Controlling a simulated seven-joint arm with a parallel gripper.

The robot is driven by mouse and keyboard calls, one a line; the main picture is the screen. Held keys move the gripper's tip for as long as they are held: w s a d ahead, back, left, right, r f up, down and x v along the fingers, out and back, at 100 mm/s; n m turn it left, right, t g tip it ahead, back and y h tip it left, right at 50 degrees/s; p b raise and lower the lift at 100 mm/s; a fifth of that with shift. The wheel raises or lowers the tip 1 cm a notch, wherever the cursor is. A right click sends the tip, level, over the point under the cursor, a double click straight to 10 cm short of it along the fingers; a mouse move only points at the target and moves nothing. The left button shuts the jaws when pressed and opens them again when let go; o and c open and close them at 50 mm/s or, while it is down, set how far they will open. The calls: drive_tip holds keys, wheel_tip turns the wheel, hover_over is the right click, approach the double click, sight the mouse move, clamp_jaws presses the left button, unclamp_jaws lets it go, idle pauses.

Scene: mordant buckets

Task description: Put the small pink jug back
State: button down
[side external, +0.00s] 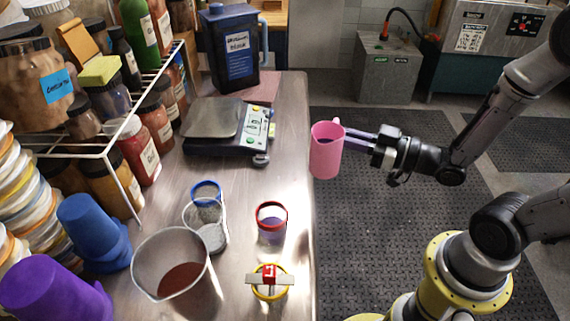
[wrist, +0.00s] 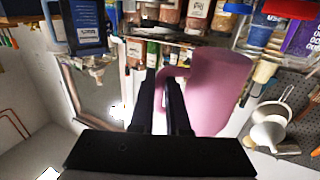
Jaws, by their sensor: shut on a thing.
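The small pink jug (side external: 326,150) is upright in the side external view, held in the air just off the right edge of the steel bench (side external: 297,130). My gripper (side external: 350,140) reaches in from the right and is shut on the jug at its handle side. In the wrist view the pink jug (wrist: 215,92) fills the area right of the fingers, and my gripper (wrist: 168,85) has its two dark fingers close together at its handle. The inside of the jug is mostly hidden.
A scale (side external: 225,128), a dark blue container (side external: 232,50), a large clear jug (side external: 178,275), a red-rimmed cup (side external: 271,223) and a yellow-ringed item (side external: 269,283) stand on the bench. A white wire rack (side external: 125,180) with jars is at left. Bench between scale and red-rimmed cup looks clear.

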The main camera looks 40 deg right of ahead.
drive_tip(key=w+f, duration=0.2)
drive_tip(key=w, duration=0.1)
drive_tip(key=w+a+f, duration=0.1)
drive_tip(key=w+f, duration=0.2)
drive_tip(key=w, duration=0.1)
drive_tip(key=w+f, duration=0.3)
drive_tip(key=w, duration=0.1)
drive_tip(key=shift+a+f, duration=0.2)
drive_tip(key=shift+a, duration=0.15)
drive_tip(key=shift+w+f, duration=0.15)
drive_tip(key=shift+f, duration=1.55)
drive_tip(key=shift+f, duration=0.15)
drive_tip(key=c, duration=0.9)
unclamp_jaws()
